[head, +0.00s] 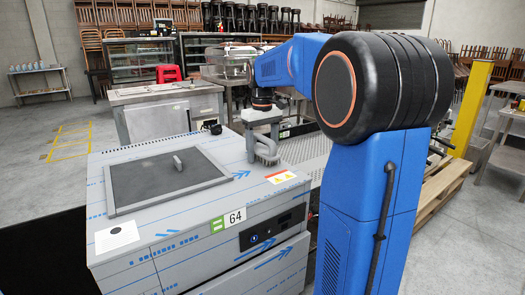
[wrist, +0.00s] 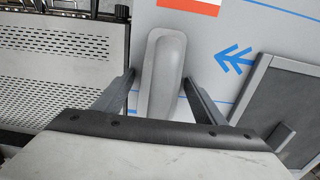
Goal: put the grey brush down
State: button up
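The grey brush (head: 267,151) is on the steel top of the unit (head: 225,150), near its right edge, bristles down; I cannot tell for certain that they touch the top. In the wrist view its rounded grey handle (wrist: 165,75) lies between the two fingers of my gripper (wrist: 160,78). A gap shows between the left finger and the handle, and the right finger is close beside it or touching. My gripper (head: 262,128) is over the brush in the head view, with its fingers open around it. The brush's underside is hidden in the wrist view.
A dark framed panel with a handle (head: 165,180) covers much of the unit's top, left of the brush. A red and white label (head: 280,176) lies close in front of the brush. A perforated metal surface (wrist: 60,85) is beyond the unit's edge.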

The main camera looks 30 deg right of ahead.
notch_tip(320, 180, up, 12)
jog(key=shift+r, duration=0.15)
dwell(0.7)
jog(key=shift+s, duration=0.1)
dwell(0.4)
